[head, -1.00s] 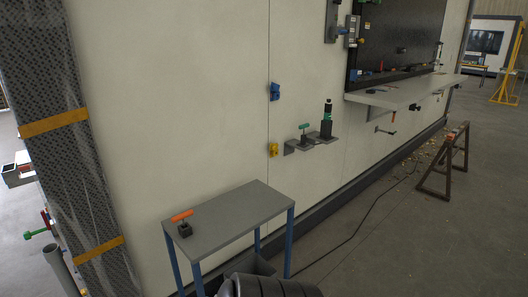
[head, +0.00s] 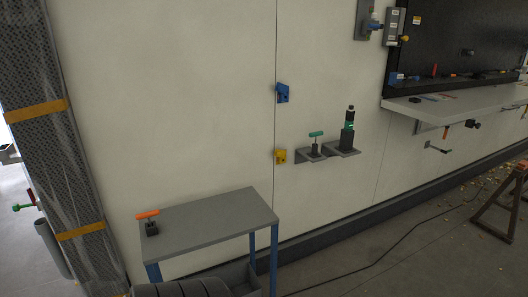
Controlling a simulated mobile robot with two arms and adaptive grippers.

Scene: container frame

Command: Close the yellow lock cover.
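The yellow lock cover (head: 281,156) is a small block on the pale wall, at the vertical panel seam, near the middle of the head view. It is too small to tell how far open its cover stands. A similar blue lock (head: 283,93) sits above it on the same seam. Neither of my grippers shows in the head view.
A grey table (head: 210,222) with blue legs stands below, bearing an orange-handled tool (head: 148,222). Right of the yellow lock, wall brackets (head: 328,154) hold a green-handled tool (head: 315,142) and a dark bottle-like device (head: 348,130). A cable crosses the floor (head: 370,264).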

